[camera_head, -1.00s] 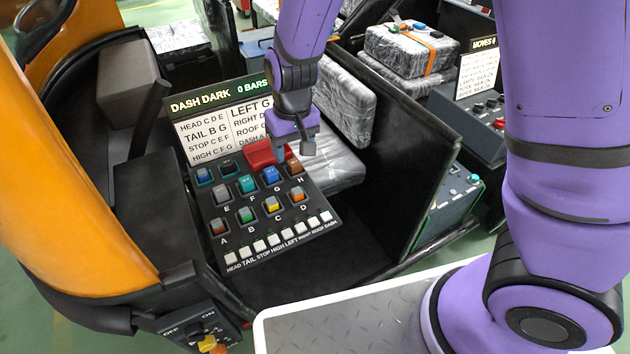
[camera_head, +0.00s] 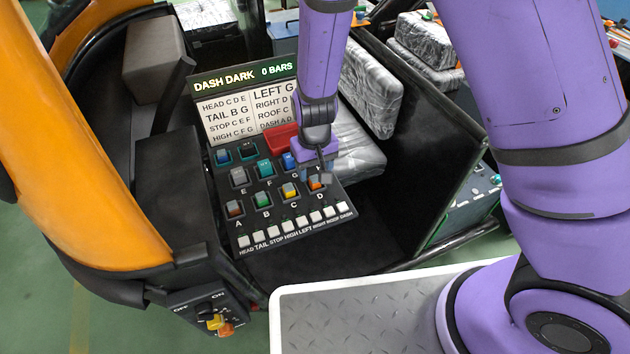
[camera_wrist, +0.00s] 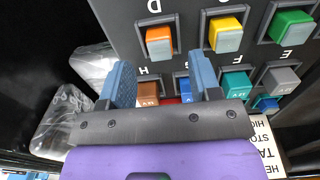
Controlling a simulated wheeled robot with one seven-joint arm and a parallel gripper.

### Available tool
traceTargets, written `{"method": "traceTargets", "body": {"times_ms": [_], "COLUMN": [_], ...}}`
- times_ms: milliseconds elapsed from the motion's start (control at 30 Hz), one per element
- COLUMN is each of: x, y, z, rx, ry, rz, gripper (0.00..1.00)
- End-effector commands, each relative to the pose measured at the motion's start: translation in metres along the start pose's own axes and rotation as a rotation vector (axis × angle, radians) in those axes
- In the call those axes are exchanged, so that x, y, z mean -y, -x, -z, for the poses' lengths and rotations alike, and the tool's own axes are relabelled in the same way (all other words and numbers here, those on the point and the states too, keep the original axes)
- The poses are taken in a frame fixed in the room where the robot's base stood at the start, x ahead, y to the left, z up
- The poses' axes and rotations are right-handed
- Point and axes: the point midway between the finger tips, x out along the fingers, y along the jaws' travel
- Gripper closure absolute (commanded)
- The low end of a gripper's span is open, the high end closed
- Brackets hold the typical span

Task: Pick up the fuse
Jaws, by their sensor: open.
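The fuse panel (camera_head: 218,188) carries several coloured fuses above letters A to H. The orange fuse D (camera_wrist: 159,42), yellow fuse C (camera_wrist: 226,35), brown fuse H (camera_wrist: 148,93) and blue fuse G (camera_wrist: 183,90) sit in it. My gripper (camera_head: 323,176) is over the panel's right side, partly covering D; H is hidden in the head view. In the wrist view my gripper (camera_wrist: 160,62) has its two blue fingers apart, with H and G showing between them and D just beyond the tips. It is empty. I cannot tell its height above the panel.
A sign (camera_head: 240,104) reading "DASH DARK 0 BARS" stands behind the panel, with a red block (camera_head: 282,137) in front. White buttons (camera_head: 287,226) line the front edge. A black side wall (camera_head: 430,150) and wrapped seat (camera_head: 352,150) lie right. An ON/OFF switch box (camera_head: 205,313) hangs front left.

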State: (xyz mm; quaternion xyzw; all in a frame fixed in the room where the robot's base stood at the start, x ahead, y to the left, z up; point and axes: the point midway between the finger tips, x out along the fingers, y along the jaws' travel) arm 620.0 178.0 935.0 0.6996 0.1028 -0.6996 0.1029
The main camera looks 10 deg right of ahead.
Motion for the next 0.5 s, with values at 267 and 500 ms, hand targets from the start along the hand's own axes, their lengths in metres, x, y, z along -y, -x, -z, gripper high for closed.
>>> {"method": "traceTargets", "body": {"times_ms": [267,500], "x": [0.001,0.001], "y": [-0.029,-0.030], "z": [0.000,0.000], "rx": [-0.001,-0.001], "ry": [0.000,0.001], "rz": [0.000,0.001], "gripper": [0.43,0.43]}}
